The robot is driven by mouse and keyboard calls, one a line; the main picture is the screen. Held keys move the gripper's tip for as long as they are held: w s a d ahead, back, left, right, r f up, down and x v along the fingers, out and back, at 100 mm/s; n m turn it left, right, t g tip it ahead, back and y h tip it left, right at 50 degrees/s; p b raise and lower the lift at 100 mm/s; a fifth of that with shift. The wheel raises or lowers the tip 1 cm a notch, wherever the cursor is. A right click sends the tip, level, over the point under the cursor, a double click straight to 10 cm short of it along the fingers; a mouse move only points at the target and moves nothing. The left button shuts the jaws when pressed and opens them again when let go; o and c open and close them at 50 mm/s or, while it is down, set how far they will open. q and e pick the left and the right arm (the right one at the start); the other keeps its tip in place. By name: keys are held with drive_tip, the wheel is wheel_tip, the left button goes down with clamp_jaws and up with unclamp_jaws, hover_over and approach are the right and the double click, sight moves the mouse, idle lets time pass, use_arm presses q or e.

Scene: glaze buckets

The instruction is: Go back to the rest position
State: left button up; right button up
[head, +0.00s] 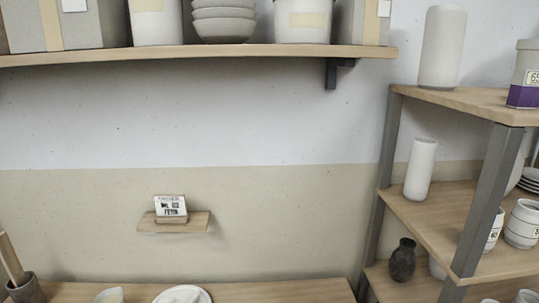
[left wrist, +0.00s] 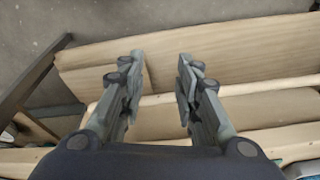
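My left gripper (left wrist: 157,85) shows in the left wrist view. Its two fingers are spread apart with nothing between them. Below the fingers are wooden boards (left wrist: 250,60) and part of a grey floor. Neither gripper shows in the head view, and my right gripper is in no view.
In the head view a wall shelf (head: 200,53) holds boxes, buckets and stacked bowls. A small ledge (head: 150,226) carries a label card (head: 171,207). A shelving unit (head: 440,215) with pots stands at right. A table (head: 260,292) with a plate (head: 182,295) runs along the bottom.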

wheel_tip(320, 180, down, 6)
drive_tip(key=b, duration=0.5)
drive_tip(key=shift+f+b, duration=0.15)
drive_tip(key=shift+b, duration=0.2)
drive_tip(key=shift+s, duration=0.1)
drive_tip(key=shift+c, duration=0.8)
use_arm(q)
drive_tip(key=s+a+f, duration=0.1)
drive_tip(key=s+f, duration=0.8)
drive_tip(key=f, duration=0.5)
drive_tip(key=s+a+f+g, duration=0.1)
drive_tip(key=s+a+f, duration=0.1)
drive_tip(key=s+f, duration=0.8)
wheel_tip(320, 180, down, 6)
drive_tip(key=shift+a+r+m+g, duration=0.15)
drive_tip(key=shift+r+m+g, duration=0.1)
drive_tip(key=shift+m+g, duration=0.05)
